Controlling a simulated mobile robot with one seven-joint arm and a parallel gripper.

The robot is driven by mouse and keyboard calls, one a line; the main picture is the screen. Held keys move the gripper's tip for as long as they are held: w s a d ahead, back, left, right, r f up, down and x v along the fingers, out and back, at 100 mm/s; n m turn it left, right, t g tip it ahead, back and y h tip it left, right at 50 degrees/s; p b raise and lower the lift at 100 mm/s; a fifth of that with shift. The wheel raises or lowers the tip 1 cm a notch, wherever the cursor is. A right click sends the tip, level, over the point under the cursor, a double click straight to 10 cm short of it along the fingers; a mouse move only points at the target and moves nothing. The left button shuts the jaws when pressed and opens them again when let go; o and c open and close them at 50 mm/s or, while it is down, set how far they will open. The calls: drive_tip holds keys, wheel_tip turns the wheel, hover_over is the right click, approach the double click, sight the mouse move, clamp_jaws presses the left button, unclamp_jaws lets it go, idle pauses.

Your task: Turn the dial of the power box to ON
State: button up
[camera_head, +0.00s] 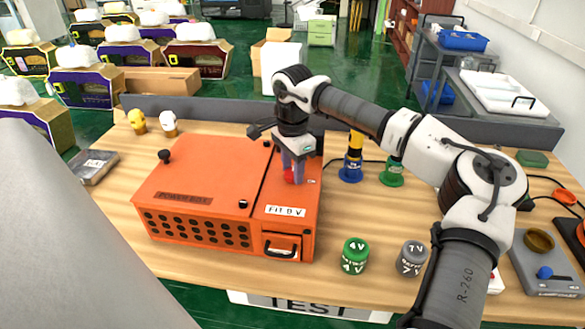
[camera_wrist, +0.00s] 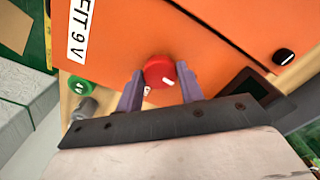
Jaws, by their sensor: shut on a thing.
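The orange power box (camera_head: 200,175) sits on the wooden table, with a POWER BOX label on its front edge and a FIT 9 V label (camera_head: 286,211) on its right part. The red dial (camera_wrist: 158,70) is on the box's top and has a white pointer line; it shows partly in the head view (camera_head: 289,177). My gripper (camera_wrist: 159,80) has its purple fingers on both sides of the dial and is shut on it. In the head view my gripper (camera_head: 293,174) reaches down onto the box. Markings around the dial are mostly hidden or too small to read.
A green 4V battery (camera_head: 355,256) and a grey 7V battery (camera_head: 412,258) stand right of the box. Blue (camera_head: 351,168) and green (camera_head: 392,175) pieces stand behind. Black knobs (camera_head: 164,156) rise from the box top.

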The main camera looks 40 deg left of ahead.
sight(292, 172)
drive_tip(key=m+b, duration=0.2)
drive_tip(key=m, duration=0.2)
drive_tip(key=shift+f, duration=0.1)
drive_tip(key=m+b, duration=0.1)
drive_tip(key=m, duration=0.3)
drive_tip(key=shift+m+b, duration=0.3)
drive_tip(key=shift+b, duration=0.05)
drive_tip(key=m+b, duration=0.1)
drive_tip(key=m, duration=0.3)
drive_tip(key=shift+m, duration=0.3)
drive_tip(key=shift+m+b, duration=0.65)
drive_tip(key=shift+m, duration=1.35)
drive_tip(key=o, duration=1)
wheel_tip(292, 172, up, 14)
drive_tip(key=shift+r+b, duration=0.1)
drive_tip(key=shift+b, duration=0.6)
